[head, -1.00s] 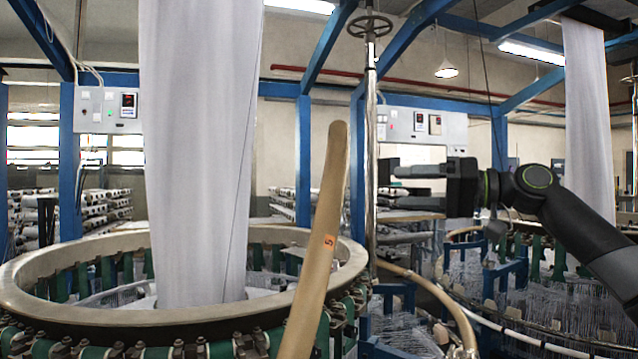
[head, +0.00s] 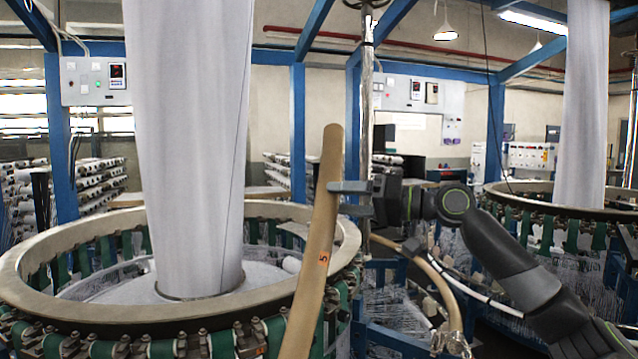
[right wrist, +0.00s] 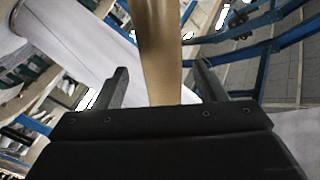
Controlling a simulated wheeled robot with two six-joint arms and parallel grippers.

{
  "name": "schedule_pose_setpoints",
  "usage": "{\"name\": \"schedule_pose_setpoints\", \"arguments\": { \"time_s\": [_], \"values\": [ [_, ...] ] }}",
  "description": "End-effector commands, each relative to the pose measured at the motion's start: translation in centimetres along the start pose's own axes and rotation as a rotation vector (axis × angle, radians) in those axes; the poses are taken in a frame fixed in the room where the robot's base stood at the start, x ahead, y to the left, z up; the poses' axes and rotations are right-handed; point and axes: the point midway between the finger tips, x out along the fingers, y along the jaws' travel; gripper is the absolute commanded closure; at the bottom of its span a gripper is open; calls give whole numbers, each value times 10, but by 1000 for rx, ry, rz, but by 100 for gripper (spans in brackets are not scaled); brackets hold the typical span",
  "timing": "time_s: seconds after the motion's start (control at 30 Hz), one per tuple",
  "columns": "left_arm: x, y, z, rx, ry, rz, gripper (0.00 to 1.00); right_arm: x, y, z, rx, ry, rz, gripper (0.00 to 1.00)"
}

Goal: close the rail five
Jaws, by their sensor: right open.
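Rail five is a tan curved bar (head: 318,255) marked with a red 5. It stands raised and slightly tilted in front of the near loom. My right gripper (head: 338,198) comes in from the right at the rail's upper part. In the right wrist view the rail (right wrist: 160,45) passes between the two spread fingers of this gripper (right wrist: 160,75), with gaps visible on both sides. The gripper is open around the rail and not clamped on it. The rail's lower end is cut off by the frame. My left gripper is not in view.
The near loom's ring (head: 105,322) with green straps stands at the left, with a white fabric tube (head: 195,140) rising from it. A metal pole (head: 366,100) stands just behind the rail. Another curved tan rail (head: 435,278) lies lower right. A second loom (head: 535,205) is farther right.

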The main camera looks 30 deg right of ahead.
Motion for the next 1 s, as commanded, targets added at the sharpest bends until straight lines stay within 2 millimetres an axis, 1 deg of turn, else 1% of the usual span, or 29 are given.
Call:
{"name": "schedule_pose_setpoints", "arguments": {
  "time_s": [0.03,0.2,0.43,0.6,0.9,1.0],
  "values": [
    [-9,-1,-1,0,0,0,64,7,-3,-3,3,-1,-5,35],
    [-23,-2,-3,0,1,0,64,28,-4,-3,3,-1,-5,35],
    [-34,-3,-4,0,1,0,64,50,-1,-2,2,-1,-2,35],
    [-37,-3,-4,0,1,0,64,56,0,0,1,0,0,35],
    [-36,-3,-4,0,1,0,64,57,0,0,0,0,1,35],
    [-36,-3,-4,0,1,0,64,57,0,0,0,0,0,48]
  ]
}}
